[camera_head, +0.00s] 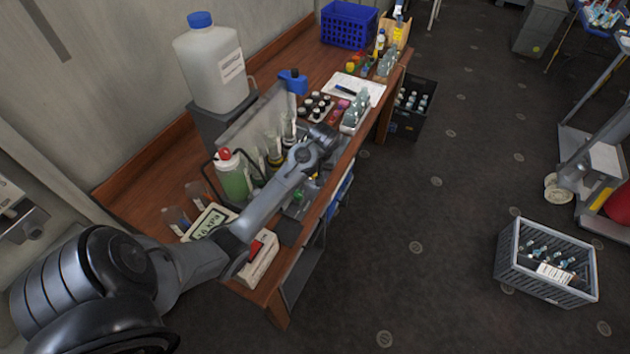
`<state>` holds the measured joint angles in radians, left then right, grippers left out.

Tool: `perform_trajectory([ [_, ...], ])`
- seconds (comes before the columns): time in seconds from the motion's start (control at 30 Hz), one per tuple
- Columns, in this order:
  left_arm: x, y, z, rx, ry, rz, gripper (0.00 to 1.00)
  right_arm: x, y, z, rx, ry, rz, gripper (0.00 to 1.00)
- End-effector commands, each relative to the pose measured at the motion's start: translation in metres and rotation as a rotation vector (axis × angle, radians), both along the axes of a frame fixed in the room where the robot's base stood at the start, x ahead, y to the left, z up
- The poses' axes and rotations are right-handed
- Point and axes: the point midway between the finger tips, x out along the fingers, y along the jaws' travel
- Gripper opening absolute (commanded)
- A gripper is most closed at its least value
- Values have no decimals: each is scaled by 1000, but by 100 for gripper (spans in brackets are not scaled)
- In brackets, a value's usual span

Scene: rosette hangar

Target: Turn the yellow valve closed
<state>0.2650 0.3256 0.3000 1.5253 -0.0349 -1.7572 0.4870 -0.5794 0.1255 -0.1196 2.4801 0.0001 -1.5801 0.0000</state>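My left arm reaches in from the lower left over the wooden workbench (140,200). Its far end, with my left gripper (316,160), is over the front part of the bench, among bottles and glassware. The fingers are too small and too covered by the arm to tell open from shut. I cannot clearly make out the yellow valve. Small yellow-green bits show by the arm's end, but I cannot tell if they belong to it. My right gripper is not in view.
A large white jug (212,70) with a blue cap and a green bottle (232,180) with a red cap stand left of the arm. A blue basket (348,25) is at the bench's far end. A grey crate (545,265) of bottles sits on the floor. Floor right of the bench is mostly clear.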

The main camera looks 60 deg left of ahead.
Motion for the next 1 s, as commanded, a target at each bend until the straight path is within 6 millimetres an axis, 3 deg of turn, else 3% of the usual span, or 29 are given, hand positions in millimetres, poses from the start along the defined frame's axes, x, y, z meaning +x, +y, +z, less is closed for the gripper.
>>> perform_trajectory([
  [0.03, 12, 21, -14, -30, -11, 89, 61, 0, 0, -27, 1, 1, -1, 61],
  [0.2, 31, 65, -16, -142, -26, 322, 61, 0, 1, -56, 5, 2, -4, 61],
  [0.3, 37, 76, -16, -199, -29, 408, 61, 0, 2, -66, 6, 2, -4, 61],
  [0.57, 43, 85, -20, -260, -29, 487, 61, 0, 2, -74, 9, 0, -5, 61],
  [1.0, 42, 85, -84, -259, -27, 487, 61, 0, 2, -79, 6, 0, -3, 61],
])
